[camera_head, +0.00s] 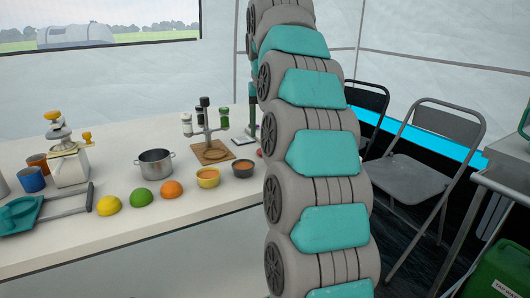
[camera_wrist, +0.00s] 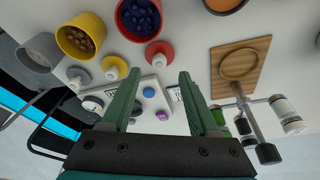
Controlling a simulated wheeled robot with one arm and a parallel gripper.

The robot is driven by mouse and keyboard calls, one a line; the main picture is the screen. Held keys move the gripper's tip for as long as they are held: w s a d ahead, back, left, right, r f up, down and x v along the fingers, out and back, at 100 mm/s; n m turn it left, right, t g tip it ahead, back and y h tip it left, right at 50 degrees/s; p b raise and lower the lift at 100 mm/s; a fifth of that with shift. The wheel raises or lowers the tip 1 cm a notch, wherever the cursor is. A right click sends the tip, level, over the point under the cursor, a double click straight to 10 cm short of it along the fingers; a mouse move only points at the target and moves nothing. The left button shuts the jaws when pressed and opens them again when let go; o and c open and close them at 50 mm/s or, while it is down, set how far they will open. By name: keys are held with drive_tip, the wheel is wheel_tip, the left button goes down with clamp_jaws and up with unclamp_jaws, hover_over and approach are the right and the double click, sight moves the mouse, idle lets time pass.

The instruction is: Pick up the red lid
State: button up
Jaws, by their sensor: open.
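The red lid (camera_wrist: 158,50) with a pale knob lies on the white counter in the wrist view, beside a red pot (camera_wrist: 140,20) holding dark blue pieces. My gripper (camera_wrist: 160,74) is open and empty, and the lid shows just beyond and between its fingertips. I cannot tell the height of the fingers above it. A yellow lid (camera_wrist: 114,67) and a grey lid (camera_wrist: 78,78) lie to its left. In the head view my arm stands in front of this part of the counter, and the lid cannot be made out there.
A yellow pot (camera_wrist: 80,37) and a grey pot (camera_wrist: 38,54) stand left of the red pot. A wooden board (camera_wrist: 258,50) and a jar stand (camera_wrist: 250,118) are on the right. In the head view, bowls, fruit, a metal pot (camera_head: 156,164) and folding chairs (camera_head: 424,150) surround my arm.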

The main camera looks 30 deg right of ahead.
wheel_tip(320, 180, down, 3)
drive_tip(key=shift+d+r, duration=0.1)
drive_tip(key=shift+w+d+f, duration=0.1)
drive_tip(key=shift+w+f, duration=0.2)
drive_tip(key=shift+f, duration=0.3)
drive_tip(key=shift+c, duration=0.2)
clamp_jaws()
